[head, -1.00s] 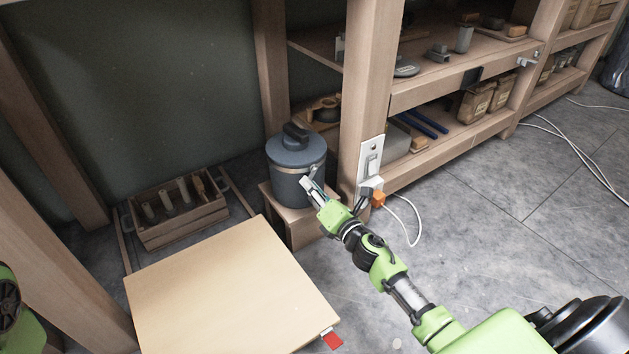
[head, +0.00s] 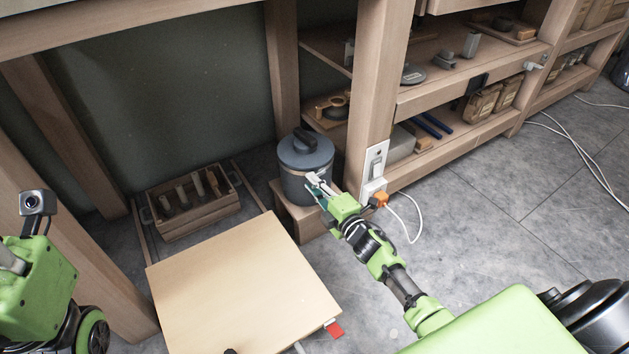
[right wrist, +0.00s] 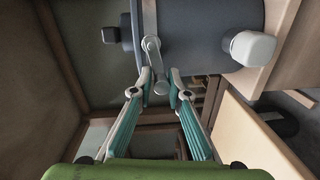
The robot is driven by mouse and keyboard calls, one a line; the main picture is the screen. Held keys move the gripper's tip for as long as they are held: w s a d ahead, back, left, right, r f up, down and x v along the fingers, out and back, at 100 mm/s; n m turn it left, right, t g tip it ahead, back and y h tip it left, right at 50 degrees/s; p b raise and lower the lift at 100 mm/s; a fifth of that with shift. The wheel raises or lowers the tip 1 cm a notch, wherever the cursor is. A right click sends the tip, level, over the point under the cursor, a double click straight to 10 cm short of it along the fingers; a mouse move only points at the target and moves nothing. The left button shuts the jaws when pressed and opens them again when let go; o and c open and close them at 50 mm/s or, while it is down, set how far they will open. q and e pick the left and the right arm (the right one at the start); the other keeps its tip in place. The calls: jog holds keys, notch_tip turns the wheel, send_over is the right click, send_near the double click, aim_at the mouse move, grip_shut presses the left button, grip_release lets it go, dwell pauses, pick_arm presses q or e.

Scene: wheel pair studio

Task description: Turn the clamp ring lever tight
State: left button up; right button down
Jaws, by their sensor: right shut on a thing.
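The dark blue-grey drum (head: 304,178) stands upright with its lid on, a black handle on top. Its silver clamp ring lever (right wrist: 151,55) hangs down the drum's side in the right wrist view, its end between the fingers. My right gripper (right wrist: 160,93), with teal fingers, is shut on this lever end. In the head view the right gripper (head: 318,183) is at the drum's right front side and hides most of the lever. Part of my left arm shows at the left edge, but its fingers are not seen.
A pale board (head: 243,280) lies in front. A wooden crate (head: 197,216) sits left. Grey floor is open to the right.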

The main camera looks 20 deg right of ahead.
jog(key=shift+s+d+f+m, duration=0.15)
jog(key=shift+d+f+m, duration=0.1)
jog(key=shift+f+m, duration=0.05)
jog(key=c, duration=2)
grip_release()
jog(key=shift+r, duration=0.15)
jog(key=shift+a, duration=0.1)
jog(key=s, duration=0.4)
jog(key=s+d, duration=0.1)
jog(key=s, duration=0.3)
jog(key=s+r, duration=0.1)
jog(key=s, duration=0.3)
jog(key=shift+d, duration=0.25)
